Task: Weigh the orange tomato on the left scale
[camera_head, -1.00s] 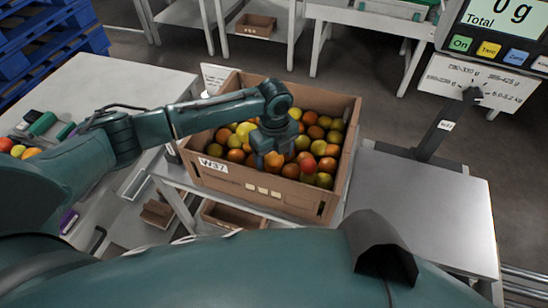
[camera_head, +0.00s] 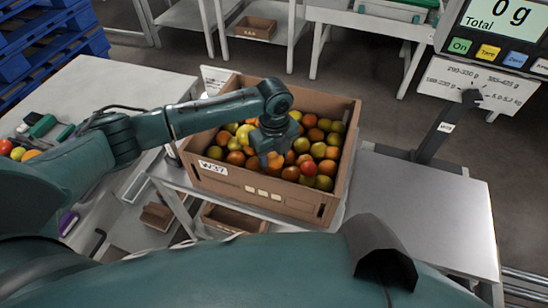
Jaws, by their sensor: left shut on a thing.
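A cardboard box (camera_head: 240,183) marked W37 holds many tomatoes in orange, red, yellow and green. My left gripper (camera_head: 271,158) points down into the box and is shut on an orange tomato (camera_head: 276,167), which is partly hidden by the fingers. Other orange tomatoes lie close around it. A scale with a flat metal platform (camera_head: 425,215) stands right of the box. Its platform is bare and its display (camera_head: 508,14) reads 0 g. Only this scale is in view, so I cannot tell whether it is the left one. My right gripper is not in view.
The scale's post (camera_head: 445,130) and a label card (camera_head: 483,85) rise behind the platform. A pale table (camera_head: 110,90) at left carries a few tomatoes (camera_head: 18,152) and small items. The box walls surround my gripper.

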